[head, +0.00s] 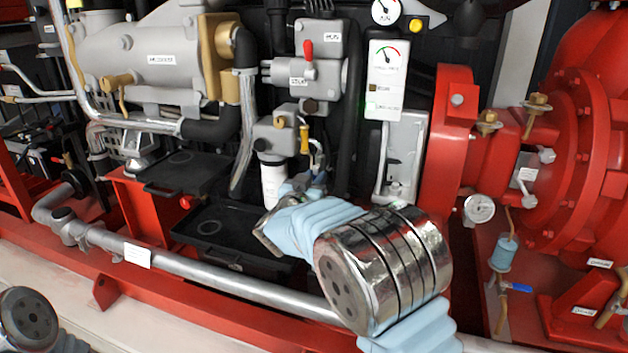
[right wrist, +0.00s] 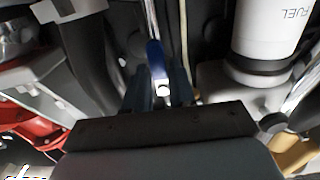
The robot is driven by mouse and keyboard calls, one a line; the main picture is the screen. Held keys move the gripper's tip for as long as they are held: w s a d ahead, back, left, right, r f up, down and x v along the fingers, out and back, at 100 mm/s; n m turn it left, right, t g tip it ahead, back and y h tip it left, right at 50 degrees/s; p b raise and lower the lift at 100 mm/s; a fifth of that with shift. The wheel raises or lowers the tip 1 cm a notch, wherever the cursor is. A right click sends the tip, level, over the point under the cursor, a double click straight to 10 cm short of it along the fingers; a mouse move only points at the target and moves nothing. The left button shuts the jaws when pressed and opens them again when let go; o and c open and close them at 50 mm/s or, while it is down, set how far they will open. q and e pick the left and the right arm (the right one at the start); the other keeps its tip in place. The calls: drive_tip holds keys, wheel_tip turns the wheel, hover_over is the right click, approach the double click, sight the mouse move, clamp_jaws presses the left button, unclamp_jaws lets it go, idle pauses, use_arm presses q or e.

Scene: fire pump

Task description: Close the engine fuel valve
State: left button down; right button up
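The filter, marked FUEL, shows upside down there (right wrist: 266,32). No label names the fuel valve; the blue lever appears to be it. In the head view the gripper seems to hide the lever. Only part of my left arm shows; its gripper is out of view.
A black tray (head: 225,240) and a silver pipe (head: 215,278) lie below and left of my right gripper. A white gauge panel (head: 386,80) and red pump housing (head: 575,145) stand to the right.

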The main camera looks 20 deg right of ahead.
clamp_jaws()
drive_tip(key=shift+f+m, duration=0.1)
drive_tip(key=shift+m, duration=0.3)
drive_tip(key=shift+w+a+r+m+b, duration=0.25)
drive_tip(key=shift+m+b, duration=1.55)
drive_tip(key=shift+m, duration=1.05)
drive_tip(key=shift+w+a+r+m+b, duration=0.1)
drive_tip(key=shift+a+r+m+b, duration=0.25)
drive_tip(key=shift+m+b, duration=2)
drive_tip(key=shift+w+a+r+m+b, duration=0.25)
drive_tip(key=shift+m+b, duration=1)
drive_tip(key=shift+m, duration=2.15)
drive_tip(key=shift+r, duration=0.1)
drive_tip(key=shift+o, duration=2.1)
unclamp_jaws()
